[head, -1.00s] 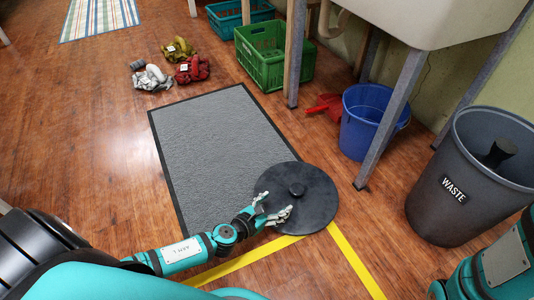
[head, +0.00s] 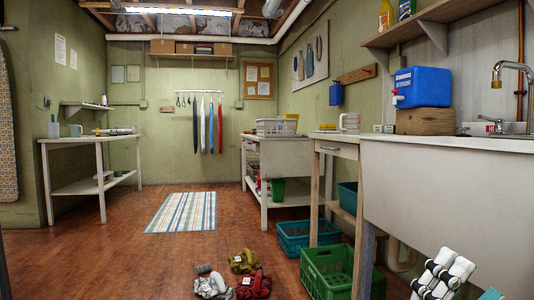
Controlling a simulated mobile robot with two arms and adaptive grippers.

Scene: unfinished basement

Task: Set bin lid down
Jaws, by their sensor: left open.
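The bin lid and the waste bin are out of view in the head view now. My left gripper (head: 441,273) shows at the bottom right edge, raised in front of the sink cabinet, with its pale fingers apart. I see nothing between the fingers. The lower part of this gripper and its arm are cut off by the frame. My right gripper is not in view.
A green crate (head: 325,281) and a teal crate (head: 292,250) stand on the floor left of the white sink (head: 440,200). Crumpled gloves (head: 243,261) lie on the floor. A striped rug (head: 182,212) lies further back, with open wooden floor (head: 110,260) to its left.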

